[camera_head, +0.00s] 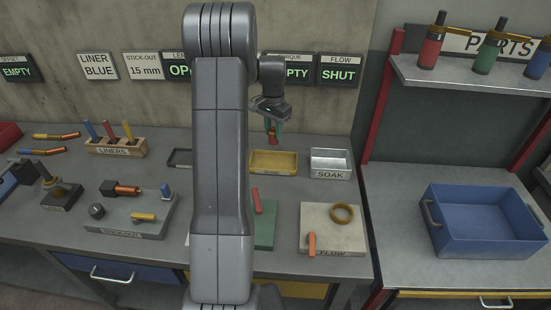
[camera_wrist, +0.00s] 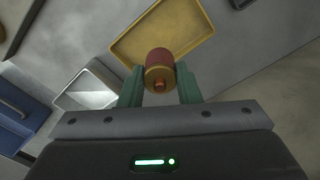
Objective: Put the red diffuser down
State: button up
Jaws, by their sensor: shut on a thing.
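My gripper (camera_wrist: 160,88) is shut on the red diffuser (camera_wrist: 159,62), a small red cylinder with a brass-coloured end, held between two green fingers. In the head view my gripper (camera_head: 273,131) hangs in the air with the red diffuser (camera_head: 272,141) pointing down. It is above the back of the bench, near the yellow tray (camera_head: 274,173). In the wrist view the yellow tray (camera_wrist: 124,50) lies beyond the diffuser, and its visible floor looks empty. The diffuser appears apart from the tray.
The metal SOAK tray (camera_head: 331,175) stands right of the yellow tray. The FLOW plate (camera_head: 345,243) with a ring and orange handle is in front. A liner rack (camera_head: 116,151) is at left, a blue crate (camera_head: 482,247) at right. My arm hides the middle of the bench.

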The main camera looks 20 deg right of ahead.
notch_tip(320, 180, down, 10)
jog(key=b, duration=0.6)
jog(key=shift+r, duration=0.1)
jog(key=o, duration=1.1)
notch_tip(320, 180, up, 12)
jog(key=p, duration=0.6)
jog(key=shift+p, duration=0.4)
